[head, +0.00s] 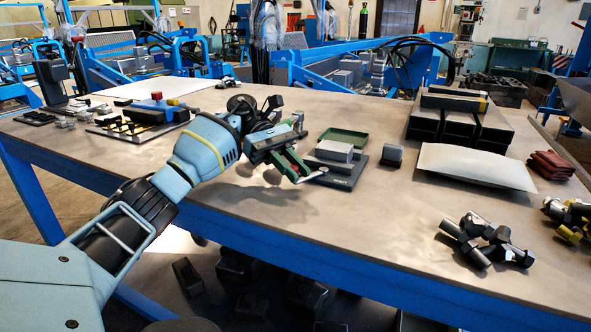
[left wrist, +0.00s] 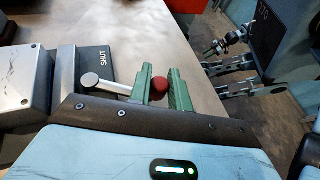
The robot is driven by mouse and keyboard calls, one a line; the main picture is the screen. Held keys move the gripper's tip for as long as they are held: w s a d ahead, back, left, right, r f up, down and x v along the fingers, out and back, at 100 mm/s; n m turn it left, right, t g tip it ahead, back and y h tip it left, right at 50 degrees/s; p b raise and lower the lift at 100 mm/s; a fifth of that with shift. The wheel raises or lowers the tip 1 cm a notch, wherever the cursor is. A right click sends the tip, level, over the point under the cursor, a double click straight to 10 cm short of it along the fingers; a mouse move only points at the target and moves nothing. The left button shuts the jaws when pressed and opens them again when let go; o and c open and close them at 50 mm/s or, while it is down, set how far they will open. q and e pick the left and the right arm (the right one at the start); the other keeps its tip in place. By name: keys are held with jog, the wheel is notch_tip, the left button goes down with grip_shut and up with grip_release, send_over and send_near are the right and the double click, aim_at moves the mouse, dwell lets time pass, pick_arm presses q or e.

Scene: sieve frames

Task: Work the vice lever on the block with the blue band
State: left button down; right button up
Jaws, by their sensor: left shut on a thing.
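My left gripper (head: 298,168) reaches in over the table's front edge, beside a small vice block (head: 334,151) with a grey top on a dark base. In the left wrist view, its green fingers (left wrist: 161,88) are closed on the red knob (left wrist: 160,87) of a lever (left wrist: 117,86). The lever is a pale metal rod with a round end at the left. Next to it stands a block with a dark face marked SHUT (left wrist: 96,62). I cannot make out a blue band on this block in either view.
A green tray (head: 345,137) lies just behind the block and a small dark block (head: 392,156) stands to its right. The table's front middle is clear.

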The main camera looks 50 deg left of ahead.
dwell(0.3)
pick_arm(q)
jog(key=c, duration=1.3)
grip_release()
jog(key=shift+r, duration=0.1)
